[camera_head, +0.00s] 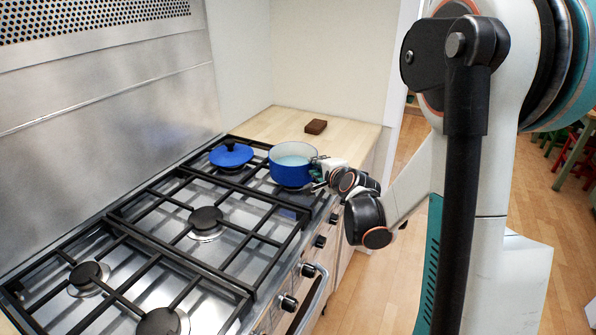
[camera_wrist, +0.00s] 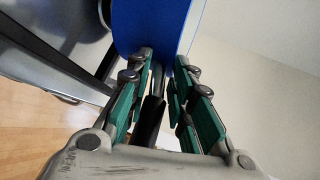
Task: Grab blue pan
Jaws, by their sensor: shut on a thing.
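The blue pan (camera_head: 290,170) stands at the far right end of the cooker, upright, with a pale inside. In the wrist view its blue side (camera_wrist: 150,25) fills the top middle. My gripper (camera_wrist: 165,85) is shut on the pan's dark handle (camera_wrist: 150,112), which runs between the green-padded fingers toward the palm. In the head view my gripper (camera_head: 318,178) is at the right side of the pan, and the handle is mostly hidden there by the gripper and wrist.
A blue lid (camera_head: 231,154) with a dark blue knob lies on the grate left of the pan. A brown block (camera_head: 316,126) lies on the wooden counter (camera_head: 350,135) behind. Black grates (camera_head: 205,222) cover the cooker, with knobs and an oven handle (camera_head: 312,300) along its front.

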